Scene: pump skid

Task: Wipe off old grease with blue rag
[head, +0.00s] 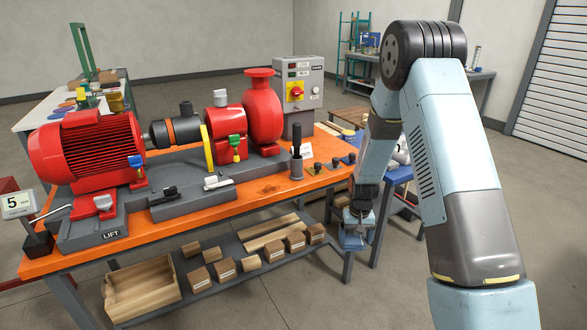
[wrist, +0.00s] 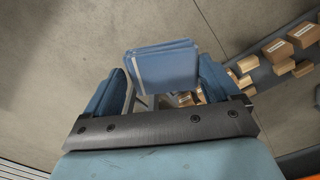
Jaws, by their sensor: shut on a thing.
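My gripper (head: 353,234) hangs low at the right end of the orange bench, beside the bench's front right leg. It is shut on the folded blue rag (wrist: 163,66), which lies between its two fingers in the wrist view. In the head view the rag (head: 352,241) shows as a small blue patch under the gripper. The red pump (head: 262,115) and red motor (head: 85,150) stand on the grey base on the bench. Old grease cannot be made out in either view.
Bare floor lies in front and to the right.

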